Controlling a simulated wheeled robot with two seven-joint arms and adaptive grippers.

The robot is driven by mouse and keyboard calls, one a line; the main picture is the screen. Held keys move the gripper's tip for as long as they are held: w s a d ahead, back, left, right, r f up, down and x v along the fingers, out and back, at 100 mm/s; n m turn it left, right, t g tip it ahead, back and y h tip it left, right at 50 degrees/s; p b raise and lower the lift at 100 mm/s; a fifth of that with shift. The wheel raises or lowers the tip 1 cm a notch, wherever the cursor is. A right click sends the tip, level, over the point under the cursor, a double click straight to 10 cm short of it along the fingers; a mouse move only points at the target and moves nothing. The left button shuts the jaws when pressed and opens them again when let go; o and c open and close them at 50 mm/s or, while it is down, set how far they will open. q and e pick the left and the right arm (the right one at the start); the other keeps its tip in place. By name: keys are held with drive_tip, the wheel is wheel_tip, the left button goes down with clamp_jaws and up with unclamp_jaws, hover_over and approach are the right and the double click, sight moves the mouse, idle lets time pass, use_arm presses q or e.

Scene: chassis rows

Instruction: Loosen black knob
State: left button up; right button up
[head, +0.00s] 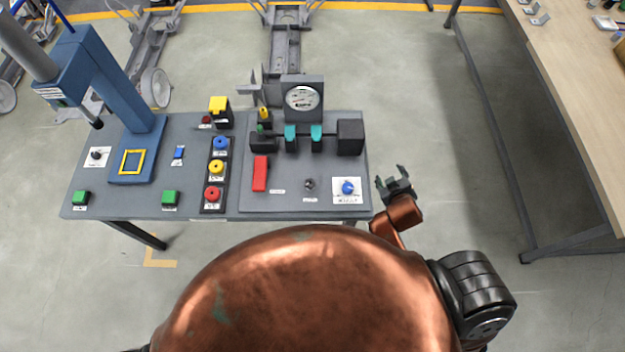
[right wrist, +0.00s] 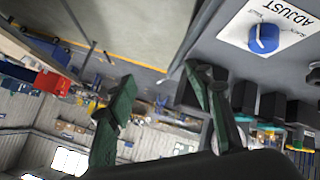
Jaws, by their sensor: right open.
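A small black knob (head: 96,155) sits on a white plate at the left end of the grey workbench (head: 190,205). A second small dark knob (head: 309,184) stands on the right panel, left of a blue knob (head: 347,187) on a white plate. In the right wrist view the blue knob (right wrist: 264,38) sits on a plate reading "ADJUST". My right gripper (head: 391,178) is open and empty, just off the bench's right edge; its two green-grey fingers are apart in the right wrist view (right wrist: 160,85). My left gripper is not in view.
A blue press (head: 135,110) stands at the bench's left. Blue, yellow and red buttons (head: 216,168) are mid-bench. A gauge (head: 302,98), black blocks (head: 350,137) and a red bar (head: 260,173) occupy the right panel. Floor is free between bench and wooden table (head: 580,90).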

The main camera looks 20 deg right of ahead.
drive_tip(key=w+a+r+n+t+y, duration=0.1)
drive_tip(key=w+a+r+n+t, duration=0.25)
drive_tip(key=r, duration=0.35)
drive_tip(key=w+a+r+n+t+y, duration=0.1)
drive_tip(key=w+a+r+n+t, duration=0.2)
drive_tip(key=w+r, duration=0.3)
drive_tip(key=w+a+r+n+t+y, duration=0.1)
drive_tip(key=w+a+r+n+t, duration=0.25)
drive_tip(key=r, duration=0.55)
drive_tip(key=s+a+r+n+g+y+p, duration=0.1)
drive_tip(key=a+r+n+g+y, duration=0.1)
drive_tip(key=a+n+y, duration=0.65)
drive_tip(key=s+a+r+n+g+y, duration=0.1)
drive_tip(key=a+r+n+y, duration=0.3)
drive_tip(key=a+n, duration=0.65)
drive_tip(key=s+a+f+n+g+y, duration=0.1)
drive_tip(key=a+f+n+g+y, duration=0.1)
drive_tip(key=a+f+n+g, duration=0.25)
drive_tip(key=n+g+h, duration=0.9)
drive_tip(key=h, duration=0.2)
approach(311, 183)
drive_tip(key=shift+t, duration=0.25)
drive_tip(key=p+x, duration=0.1)
drive_tip(key=x, duration=0.6)
drive_tip(key=shift+a+f, duration=0.1)
drive_tip(key=shift+f, duration=0.2)
drive_tip(key=shift+a+f, duration=0.15)
drive_tip(key=shift+f, duration=0.35)
